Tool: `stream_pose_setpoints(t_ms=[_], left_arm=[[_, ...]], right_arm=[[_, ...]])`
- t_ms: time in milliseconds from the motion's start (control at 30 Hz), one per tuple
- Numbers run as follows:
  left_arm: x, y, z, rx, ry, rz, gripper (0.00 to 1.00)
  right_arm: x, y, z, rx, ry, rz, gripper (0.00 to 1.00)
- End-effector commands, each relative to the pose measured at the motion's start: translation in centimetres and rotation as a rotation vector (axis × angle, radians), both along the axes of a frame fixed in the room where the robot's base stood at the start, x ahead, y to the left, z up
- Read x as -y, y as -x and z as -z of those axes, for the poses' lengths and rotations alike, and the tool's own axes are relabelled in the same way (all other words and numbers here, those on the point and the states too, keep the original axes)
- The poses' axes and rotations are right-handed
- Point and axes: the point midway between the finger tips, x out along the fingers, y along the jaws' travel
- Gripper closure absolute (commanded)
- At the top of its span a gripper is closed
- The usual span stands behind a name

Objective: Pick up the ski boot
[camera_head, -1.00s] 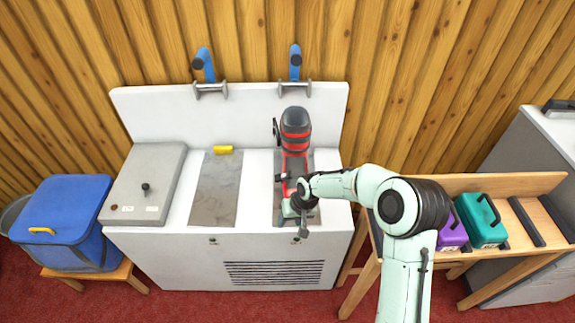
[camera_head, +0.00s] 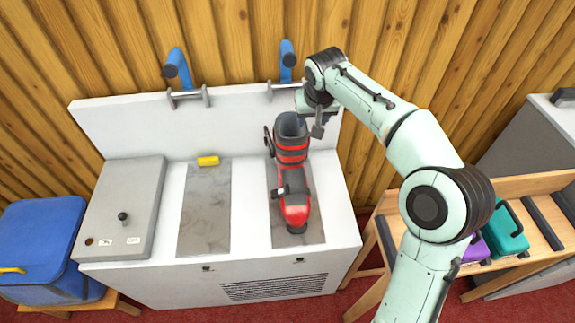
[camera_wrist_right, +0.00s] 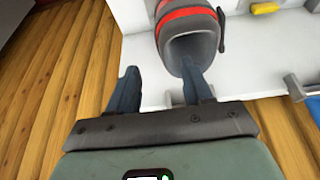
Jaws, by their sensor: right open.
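The red and dark grey ski boot (camera_head: 292,207) stands upright on the right grey plate (camera_head: 315,226) of the white bench, its toe towards the front. My right gripper (camera_head: 302,118) is at the top of the boot's cuff, on the right side. In the right wrist view, my right gripper (camera_wrist_right: 158,72) is open. One finger reaches over the opening of the boot (camera_wrist_right: 188,38) and seems to be inside it; the other finger is outside the cuff. Whether either finger touches the boot cannot be told. My left gripper is out of view.
Two blue-handled clamps (camera_head: 177,68) (camera_head: 287,60) rise from the back panel. A yellow block (camera_head: 208,161) lies at the back of the empty left plate (camera_head: 203,215). A grey box with a knob (camera_head: 122,200) stands left. A wooden rack (camera_head: 530,184) stands right.

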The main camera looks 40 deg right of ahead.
Motion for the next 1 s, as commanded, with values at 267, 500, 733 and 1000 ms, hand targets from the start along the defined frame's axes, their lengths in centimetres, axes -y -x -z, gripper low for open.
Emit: stream_pose_setpoints(t_ms=[267, 500, 733, 1000], left_arm=[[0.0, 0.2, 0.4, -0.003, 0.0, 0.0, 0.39], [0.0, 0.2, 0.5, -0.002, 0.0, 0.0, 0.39], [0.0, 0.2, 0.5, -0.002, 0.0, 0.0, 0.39], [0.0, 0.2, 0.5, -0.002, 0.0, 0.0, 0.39]], right_arm=[[0.8, -1.6, 4.6, -0.001, -0.001, -0.001, 0.5], [1.0, -2.1, 5.9, -0.001, 0.0, -0.001, 0.5], [1.2, -3.3, 9.0, -0.003, -0.003, 0.001, 0.5], [1.4, -3.8, 10.1, 0.002, -0.001, -0.002, 0.5]])
